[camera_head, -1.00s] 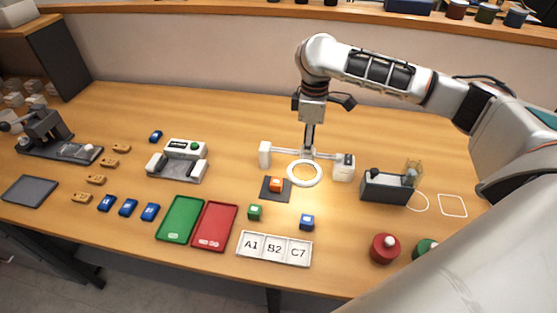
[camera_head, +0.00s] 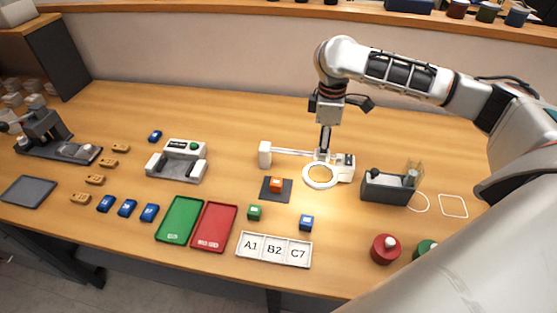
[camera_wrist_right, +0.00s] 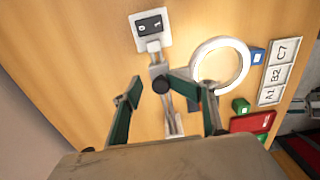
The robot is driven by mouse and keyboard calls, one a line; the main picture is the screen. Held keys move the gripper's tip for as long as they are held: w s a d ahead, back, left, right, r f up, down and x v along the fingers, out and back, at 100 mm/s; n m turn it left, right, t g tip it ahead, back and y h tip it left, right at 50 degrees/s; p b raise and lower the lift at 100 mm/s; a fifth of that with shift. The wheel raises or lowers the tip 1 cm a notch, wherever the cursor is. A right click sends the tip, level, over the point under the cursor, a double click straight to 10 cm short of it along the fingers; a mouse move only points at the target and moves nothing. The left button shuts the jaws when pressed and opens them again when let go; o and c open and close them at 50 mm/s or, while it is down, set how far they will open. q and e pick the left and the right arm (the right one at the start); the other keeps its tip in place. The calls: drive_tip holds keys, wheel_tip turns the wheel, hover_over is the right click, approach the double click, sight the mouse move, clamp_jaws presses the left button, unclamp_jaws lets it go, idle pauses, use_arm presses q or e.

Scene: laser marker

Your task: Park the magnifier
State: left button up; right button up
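The magnifier is a white ring lens (camera_head: 320,176) beside a thin white rail, with a dark round knob (camera_wrist_right: 160,85) at its mount. The rail runs from a white post (camera_head: 265,154) on the left to a white block with a dark display (camera_head: 345,168) on the right. The ring is near the block; exact contact is unclear. It also shows in the right wrist view (camera_wrist_right: 222,64). My right gripper (camera_head: 323,151) points down over the mount. In the wrist view its fingers (camera_wrist_right: 154,84) are apart, one on each side of the knob. My left gripper is not in view.
An orange cube on a dark pad (camera_head: 287,193), a green cube (camera_head: 254,212) and a blue cube (camera_head: 306,223) lie in front. A grey fixture (camera_head: 388,190) stands to the right. Green (camera_head: 180,220) and red (camera_head: 213,227) trays are at front left. The table behind the rail is clear.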

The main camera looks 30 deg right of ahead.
drive_tip(key=shift+r, duration=0.1)
idle(0.3)
drive_tip(key=shift+r, duration=3.45)
